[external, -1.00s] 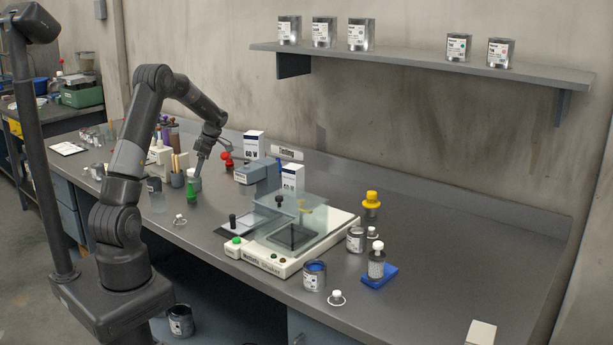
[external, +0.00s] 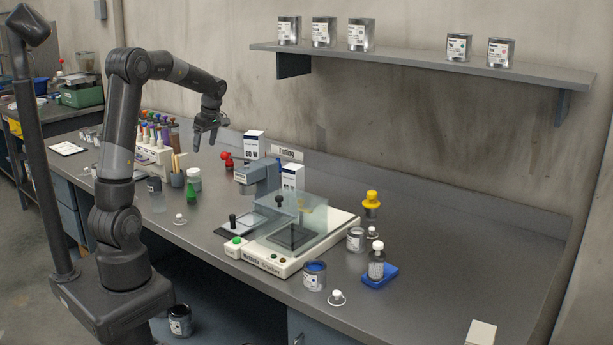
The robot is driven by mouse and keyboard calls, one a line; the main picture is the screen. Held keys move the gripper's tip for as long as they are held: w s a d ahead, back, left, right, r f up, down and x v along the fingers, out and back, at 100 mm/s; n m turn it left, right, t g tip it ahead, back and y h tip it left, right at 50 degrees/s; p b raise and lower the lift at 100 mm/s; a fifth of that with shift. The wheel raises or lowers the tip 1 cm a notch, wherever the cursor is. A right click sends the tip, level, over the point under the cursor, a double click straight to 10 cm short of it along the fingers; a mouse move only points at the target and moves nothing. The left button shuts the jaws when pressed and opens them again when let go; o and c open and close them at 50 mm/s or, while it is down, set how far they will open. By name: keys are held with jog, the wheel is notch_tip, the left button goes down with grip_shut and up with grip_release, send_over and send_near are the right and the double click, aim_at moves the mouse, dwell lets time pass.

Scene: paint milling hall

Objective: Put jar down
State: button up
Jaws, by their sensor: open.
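A small pale jar with a white lid (external: 194,180) stands upright on the grey bench, beside the pencil cup and just behind a green cone-shaped item (external: 191,197). The green item hides part of its lower front. My gripper (external: 206,142) is open and empty, pointing down in the air above and slightly right of the jar, clear of it.
A rack of coloured bottles (external: 153,150) and a pencil cup (external: 177,179) stand left of the jar. Red knobs (external: 227,160), a white box (external: 254,145) and a bench machine (external: 290,240) are to the right.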

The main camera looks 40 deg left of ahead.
jog(key=s+d+r+m+t+h, duration=0.1)
jog(key=s+d+r+m+t, duration=0.15)
jog(key=s+d+m, duration=0.25)
jog(key=s+d+r+m+t, duration=0.1)
jog(key=s+d+r+m, duration=0.25)
jog(key=s+d, duration=0.2)
jog(key=s+d+m+t+h, duration=0.1)
jog(key=s+d+m, duration=0.2)
jog(key=s+m, duration=0.3)
jog(key=s+d+f+m+t, duration=0.1)
jog(key=s+d+m+t, duration=0.1)
jog(key=s+m, duration=0.4)
jog(key=shift+s+d+f+h, duration=0.3)
jog(key=shift+s+d+h, duration=0.15)
jog(key=shift+d, duration=0.4)
